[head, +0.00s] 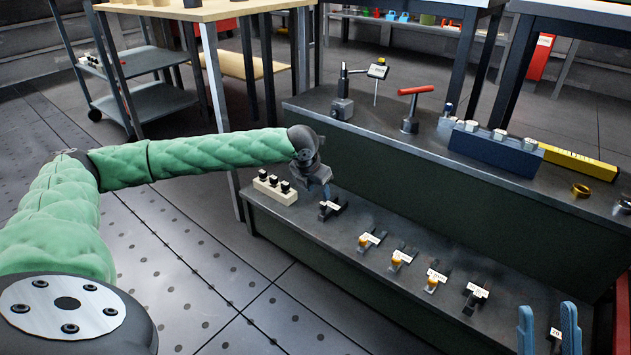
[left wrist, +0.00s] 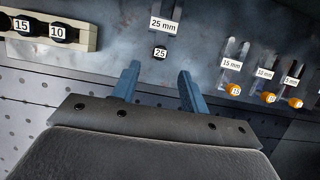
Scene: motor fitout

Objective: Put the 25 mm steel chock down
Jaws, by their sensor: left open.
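The 25 mm steel chock shows a dark top marked 25 in the left wrist view (left wrist: 160,53). It stands on the lower shelf at the near end of the bay tagged 25 mm (left wrist: 163,24). In the head view the chock (head: 323,208) is small and dark, just below my left gripper (head: 322,189). My left gripper's blue fingers are apart, with nothing held between them; in the wrist view (left wrist: 157,86) the chock shows beyond the gap. My right gripper (head: 547,328) shows only two blue fingertips, apart, at the bottom right.
A cream block (head: 275,189) with dark-topped pieces stands left of the chock. Orange-topped chocks (head: 364,240) stand at tagged bays to the right. The upper shelf holds a red-handled tool (head: 410,112), a blue block (head: 490,149) and a yellow bar (head: 580,162).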

